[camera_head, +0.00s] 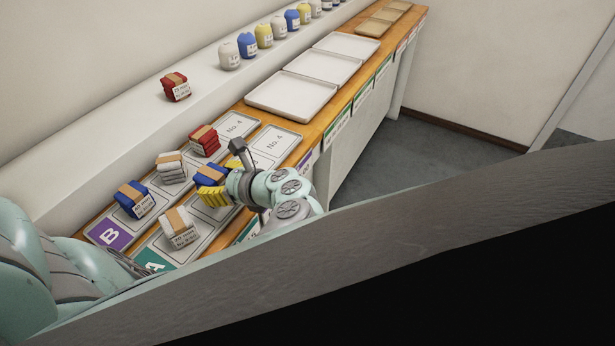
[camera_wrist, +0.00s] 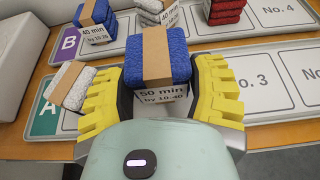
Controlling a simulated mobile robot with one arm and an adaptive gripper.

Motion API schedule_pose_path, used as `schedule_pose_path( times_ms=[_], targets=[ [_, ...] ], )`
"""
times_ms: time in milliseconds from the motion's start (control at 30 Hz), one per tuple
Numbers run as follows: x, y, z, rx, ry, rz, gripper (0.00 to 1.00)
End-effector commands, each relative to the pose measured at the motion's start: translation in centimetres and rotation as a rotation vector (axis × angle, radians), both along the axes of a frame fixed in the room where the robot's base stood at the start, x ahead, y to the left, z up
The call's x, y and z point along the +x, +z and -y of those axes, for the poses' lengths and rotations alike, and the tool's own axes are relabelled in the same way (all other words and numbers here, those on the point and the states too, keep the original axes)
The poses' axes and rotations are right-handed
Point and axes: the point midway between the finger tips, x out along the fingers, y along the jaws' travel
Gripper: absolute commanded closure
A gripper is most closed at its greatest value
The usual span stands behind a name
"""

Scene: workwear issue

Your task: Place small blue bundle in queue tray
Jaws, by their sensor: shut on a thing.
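My gripper (camera_head: 212,192) has yellow fingers and is shut on a blue bundle (camera_head: 210,174) with a brown band, over row A. In the wrist view the fingers (camera_wrist: 160,92) press both sides of this blue bundle (camera_wrist: 182,62); its label reads "50 min by 10:40". Whether it touches the tray below is hidden. Another blue bundle (camera_head: 133,199), labelled "40 min", sits at the B end of row B; it also shows in the wrist view (camera_wrist: 86,14). Grey numbered trays (camera_head: 262,168) form rows A and B. I cannot tell which is the queue tray.
A white bundle (camera_head: 179,228) sits in row A. Grey-white (camera_head: 171,168) and red (camera_head: 204,141) bundles stand in row B. Another red bundle (camera_head: 175,87) is on the ledge. White trays (camera_head: 291,96) farther along the counter are empty. No. 3 (camera_wrist: 245,82) and No. 4 slots show bare space.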

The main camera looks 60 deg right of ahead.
Motion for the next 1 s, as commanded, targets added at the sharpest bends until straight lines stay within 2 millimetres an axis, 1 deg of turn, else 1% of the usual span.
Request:
schedule_pose_path(
  times_ms=[33, 100, 200, 633, 667, 933, 1000],
  targets=[
    [0.0, -0.8, 0.0, 0.003, 0.001, 0.0, 0.77],
    [0.0, -1.6, 0.0, 0.004, -0.001, 0.0, 0.77],
    [0.0, -2.2, 0.1, 0.0, -0.001, 0.0, 0.77],
    [0.0, -2.8, 0.0, 0.0, 0.0, 0.0, 0.77],
    [0.0, -2.8, 0.0, 0.0, 0.0, -0.001, 0.36],
    [0.0, -2.7, 0.0, 0.0, 0.0, -0.001, 0.09],
    [-0.1, -2.7, 0.0, 0.0, 0.0, -0.001, 0.09]
  ],
)
